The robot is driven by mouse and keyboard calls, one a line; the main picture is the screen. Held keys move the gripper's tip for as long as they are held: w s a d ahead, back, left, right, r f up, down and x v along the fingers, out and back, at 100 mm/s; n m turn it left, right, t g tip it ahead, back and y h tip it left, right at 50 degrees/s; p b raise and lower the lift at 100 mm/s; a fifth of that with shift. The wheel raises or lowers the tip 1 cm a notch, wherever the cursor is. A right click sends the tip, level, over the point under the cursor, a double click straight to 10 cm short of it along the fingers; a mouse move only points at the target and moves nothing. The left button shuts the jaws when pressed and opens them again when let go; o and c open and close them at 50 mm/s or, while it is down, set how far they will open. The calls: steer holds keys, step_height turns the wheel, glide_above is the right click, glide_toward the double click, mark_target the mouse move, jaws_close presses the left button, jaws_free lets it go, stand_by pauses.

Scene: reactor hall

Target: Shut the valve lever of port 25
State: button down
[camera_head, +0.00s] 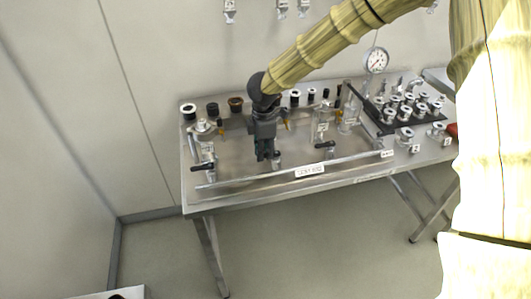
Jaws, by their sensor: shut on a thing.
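My gripper (263,157) points down over the middle of the steel table, on the end of my arm in its yellowish cover. Its jaws are shut on a valve lever at the middle port; the fingers hide most of that lever. A small metal valve fitting (277,158) shows just right of the fingers. The port numbers are too small to read, so I cannot tell which is port 25.
A steel table (230,198) carries a long rail with a white label (309,171) along its front. Black-capped fittings (212,109) line the back. A pressure gauge (376,61) and a dark tray (372,117) of metal fittings stand at the right. Floor in front is clear.

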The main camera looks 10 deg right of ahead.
steer(key=shift+w+r, duration=0.1)
steer(key=shift+w, duration=0.05)
stand_by(0.3)
steer(key=c, duration=1.4)
jaws_free()
step_height(320, 180, up, 12)
steer(key=shift+f, duration=0.1)
steer(key=shift+d, duration=0.1)
